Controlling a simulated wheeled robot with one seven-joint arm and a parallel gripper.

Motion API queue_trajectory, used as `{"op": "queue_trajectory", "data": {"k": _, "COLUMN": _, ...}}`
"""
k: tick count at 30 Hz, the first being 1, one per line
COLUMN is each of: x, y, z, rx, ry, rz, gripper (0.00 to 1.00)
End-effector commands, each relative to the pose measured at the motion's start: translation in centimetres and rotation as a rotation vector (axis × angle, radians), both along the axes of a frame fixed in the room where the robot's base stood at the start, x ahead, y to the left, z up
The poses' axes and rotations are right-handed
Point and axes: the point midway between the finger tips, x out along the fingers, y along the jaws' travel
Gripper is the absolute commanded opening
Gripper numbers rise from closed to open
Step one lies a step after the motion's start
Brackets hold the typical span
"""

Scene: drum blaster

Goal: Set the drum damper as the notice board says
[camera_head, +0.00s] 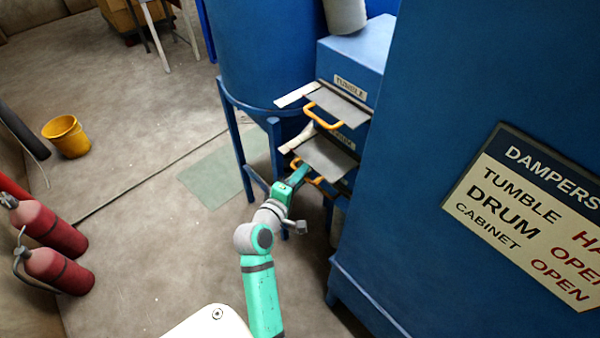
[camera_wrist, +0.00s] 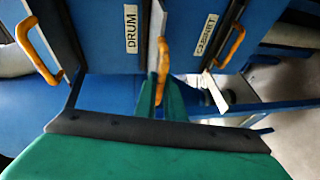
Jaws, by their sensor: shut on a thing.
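The notice board (camera_head: 530,210) reads DAMPERS, TUMBLE HA with the rest cut off, DRUM OPEN, CABINET OPEN. The grey drum damper plate (camera_head: 327,158) sticks out from the blue housing, below the tumble damper plate (camera_head: 338,103). In the wrist view the drum damper's yellow handle (camera_wrist: 163,58) sits between the DRUM label (camera_wrist: 131,29) and the CABINET label (camera_wrist: 206,33). My gripper (camera_wrist: 162,98) is shut on this handle, with a green finger on each side. In the head view my gripper (camera_head: 298,176) is at the drum plate's outer edge, partly hiding the handle.
The tumble damper's yellow handle (camera_head: 325,118) is just above my gripper. The cabinet damper's handle (camera_wrist: 230,45) is close on the other side. A blue stand leg (camera_head: 240,155) is left of my arm. Fire extinguishers (camera_head: 55,270) and a yellow bucket (camera_head: 66,136) stand farther left; open floor lies between.

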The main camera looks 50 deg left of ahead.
Motion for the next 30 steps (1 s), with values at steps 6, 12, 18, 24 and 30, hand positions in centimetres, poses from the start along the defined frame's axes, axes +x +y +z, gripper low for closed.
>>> {"op": "queue_trajectory", "data": {"k": 6, "x": -0.3, "y": 0.1, "z": -0.2, "rx": -0.002, "ry": 0.004, "rz": 0.004, "gripper": 0.28}}
{"op": "queue_trajectory", "data": {"k": 12, "x": -0.3, "y": 0.1, "z": -0.1, "rx": -0.002, "ry": 0.003, "rz": 0.004, "gripper": 0.28}}
{"op": "queue_trajectory", "data": {"k": 18, "x": -2.0, "y": -0.7, "z": 0.1, "rx": -0.002, "ry": 0.004, "rz": 0.005, "gripper": 0.28}}
{"op": "queue_trajectory", "data": {"k": 24, "x": -5.3, "y": -2.4, "z": 0.9, "rx": -0.002, "ry": 0.004, "rz": 0.006, "gripper": 0.28}}
{"op": "queue_trajectory", "data": {"k": 30, "x": -8.2, "y": -3.8, "z": 1.4, "rx": -0.002, "ry": 0.005, "rz": 0.007, "gripper": 0.28}}
